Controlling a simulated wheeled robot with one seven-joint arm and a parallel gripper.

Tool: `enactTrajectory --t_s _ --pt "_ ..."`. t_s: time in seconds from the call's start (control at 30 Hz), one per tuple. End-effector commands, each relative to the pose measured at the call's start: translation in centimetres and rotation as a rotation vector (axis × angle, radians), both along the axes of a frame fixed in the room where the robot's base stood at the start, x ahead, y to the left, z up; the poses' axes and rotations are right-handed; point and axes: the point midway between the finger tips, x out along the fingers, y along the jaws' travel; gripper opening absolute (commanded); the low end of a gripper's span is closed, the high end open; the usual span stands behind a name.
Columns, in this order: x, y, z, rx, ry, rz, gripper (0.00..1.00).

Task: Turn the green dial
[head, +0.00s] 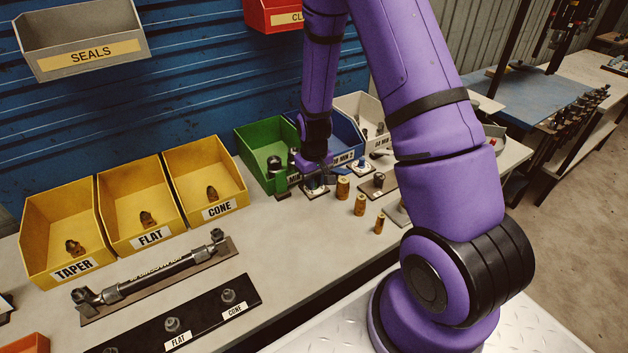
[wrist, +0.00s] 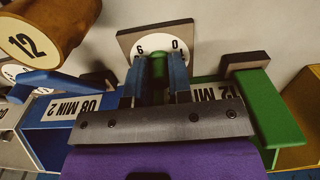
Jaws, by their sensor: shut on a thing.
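The green dial (wrist: 159,68) stands between the two blue fingers of my gripper (wrist: 160,82) in the wrist view. Only a narrow green part of it shows. Its white round scale (wrist: 158,48), with digits such as 6 and 0 visible, sits on a square dark-edged plate. My gripper is shut on the dial, with a finger on each side. In the head view, my gripper (head: 317,172) is low over the bench in front of the green bin, and the plate (head: 314,191) shows below it. The dial itself is hidden there.
The green bin (head: 262,150), a blue bin (head: 345,135) and a white bin (head: 362,113) stand behind. Brass cylinders (head: 343,188) and other small plates stand close on the right. Yellow bins (head: 205,175) and a hose assembly (head: 155,275) are on the left.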

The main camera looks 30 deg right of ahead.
Motion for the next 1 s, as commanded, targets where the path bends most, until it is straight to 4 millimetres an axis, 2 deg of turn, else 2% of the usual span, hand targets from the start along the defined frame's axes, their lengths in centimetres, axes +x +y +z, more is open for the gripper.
enactTrajectory --t_s 0.4,1.0 --pt "0.02 -0.03 0.03 -0.001 0.0 -0.225 0.0" --pt "0.02 -0.01 0.03 0.0 -0.001 -0.271 0.0"
